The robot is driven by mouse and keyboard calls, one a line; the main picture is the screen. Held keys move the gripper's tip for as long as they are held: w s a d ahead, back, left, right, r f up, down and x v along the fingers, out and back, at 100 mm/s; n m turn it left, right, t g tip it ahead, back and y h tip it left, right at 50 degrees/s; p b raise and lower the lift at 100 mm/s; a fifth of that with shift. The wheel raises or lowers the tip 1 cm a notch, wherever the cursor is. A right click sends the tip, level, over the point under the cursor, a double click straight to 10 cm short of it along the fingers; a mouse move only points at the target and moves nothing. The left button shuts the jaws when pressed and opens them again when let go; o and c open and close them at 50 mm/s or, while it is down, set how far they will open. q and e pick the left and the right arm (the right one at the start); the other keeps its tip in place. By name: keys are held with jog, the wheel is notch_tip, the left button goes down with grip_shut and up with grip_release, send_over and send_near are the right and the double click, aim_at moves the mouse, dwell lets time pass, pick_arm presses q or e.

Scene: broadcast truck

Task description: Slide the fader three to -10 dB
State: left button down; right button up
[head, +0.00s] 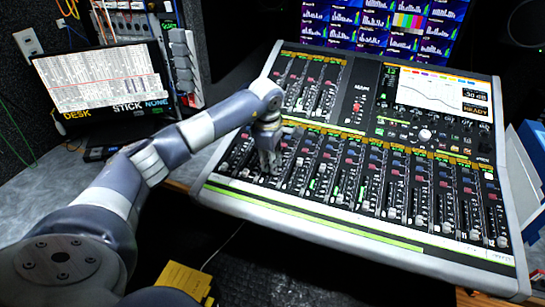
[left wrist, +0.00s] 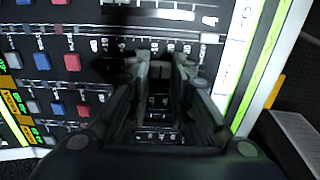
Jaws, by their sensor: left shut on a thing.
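The mixing console (head: 365,207) slopes up away from me, with a row of channel faders along its lower half. My left gripper (head: 268,167) points down onto the left part of that row, at about the third strip. In the left wrist view its two fingers (left wrist: 160,72) are close together over a fader slot with printed scale marks, shut on the cap of fader three. The fingers hide most of the cap, so its exact setting on the scale cannot be read. The console's screen (head: 430,88) shows a curve and a readout that looks like -30 dB, above READY. My right gripper is not in view.
Neighbouring faders (head: 308,185) stand close to the right of my gripper. Coloured buttons (left wrist: 72,62) lie up the strips. A monitor (head: 100,78) with a list stands at the left, and a wall of screens (head: 385,25) is behind the console.

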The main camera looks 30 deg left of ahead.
pick_arm(q)
jog(key=shift+w+a+r, duration=0.1)
jog(key=shift+w, duration=0.2)
jog(key=c, duration=1.7)
grip_release()
jog(key=shift+w, duration=0.1)
jog(key=shift+o, duration=1.3)
jog(key=shift+r, duration=0.1)
notch_tip(320, 180, up, 12)
jog(key=s, duration=0.2)
jog(key=shift+d, duration=0.2)
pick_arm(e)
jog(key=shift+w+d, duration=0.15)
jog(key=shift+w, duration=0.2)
pick_arm(q)
jog(key=shift+f, duration=0.2)
